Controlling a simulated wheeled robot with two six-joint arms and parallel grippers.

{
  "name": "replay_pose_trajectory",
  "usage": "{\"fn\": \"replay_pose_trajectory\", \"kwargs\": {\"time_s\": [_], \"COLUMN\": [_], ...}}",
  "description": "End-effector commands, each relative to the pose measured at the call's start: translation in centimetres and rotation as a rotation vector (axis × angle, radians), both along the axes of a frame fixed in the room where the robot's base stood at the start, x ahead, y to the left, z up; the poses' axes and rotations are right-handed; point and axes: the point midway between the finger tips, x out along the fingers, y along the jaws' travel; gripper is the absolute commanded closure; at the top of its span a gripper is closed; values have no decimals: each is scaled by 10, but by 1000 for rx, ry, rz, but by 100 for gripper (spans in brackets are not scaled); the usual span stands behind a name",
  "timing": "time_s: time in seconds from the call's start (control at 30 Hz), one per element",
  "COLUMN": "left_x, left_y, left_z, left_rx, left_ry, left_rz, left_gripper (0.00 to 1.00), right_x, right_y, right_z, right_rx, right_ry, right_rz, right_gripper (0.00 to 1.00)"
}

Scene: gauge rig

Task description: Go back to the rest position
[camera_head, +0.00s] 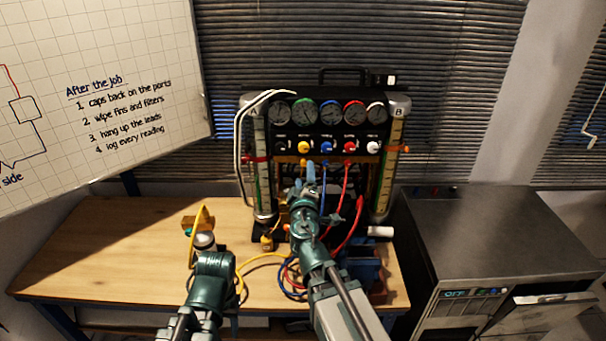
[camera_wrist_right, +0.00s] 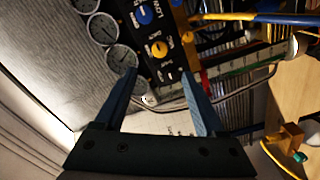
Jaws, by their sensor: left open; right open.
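The gauge rig (camera_head: 325,128) stands at the back of the wooden bench, with a row of round gauges above coloured knobs. My right gripper (camera_head: 305,175) is in front of the rig's lower middle, below the knobs. In the right wrist view its two blue fingers (camera_wrist_right: 162,80) are apart with nothing gripped between them. The yellow knob (camera_wrist_right: 158,48) and the gauges show beyond the fingertips. My left gripper (camera_head: 203,250) is low over the left part of the bench, close to a pale-topped round object (camera_head: 204,240). Its fingers are mostly hidden by its own wrist.
Yellow, blue and red hoses (camera_head: 345,238) hang from the rig and loop over the bench around my right arm. A grey machine (camera_head: 490,235) stands right of the bench. The bench's left part (camera_head: 110,240) is clear.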

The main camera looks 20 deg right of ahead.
Motion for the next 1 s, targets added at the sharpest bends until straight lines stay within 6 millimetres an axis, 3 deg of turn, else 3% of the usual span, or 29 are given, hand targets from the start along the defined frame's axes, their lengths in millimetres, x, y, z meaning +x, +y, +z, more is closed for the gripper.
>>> {"fn": "replay_pose_trajectory", "kwargs": {"time_s": [0.17,0.3,0.37,0.53,0.6,0.73,0.83,1.0], "left_x": [0,0,0,0,0,0,0,0], "left_y": [0,0,0,0,0,0,0,0], "left_z": [0,-5,-8,-19,-23,-29,-33,-36], "left_rx": [0,0,0,0,0,0,0,0], "left_ry": [0,0,0,0,0,0,0,0], "left_rz": [0,0,0,1,1,1,1,1], "left_gripper": [50,50,50,50,50,50,50,50], "right_x": [0,-7,-14,-56,-82,-136,-176,-226], "right_y": [0,-5,-8,1,18,62,96,137], "right_z": [-1,-16,-32,-114,-152,-209,-235,-253], "right_rx": [4,79,148,388,476,593,646,682], "right_ry": [1,25,61,312,467,778,995,1257], "right_rz": [-4,-76,-141,-353,-417,-480,-487,-463], "right_gripper": [28,28,28,28,28,28,28,28]}}
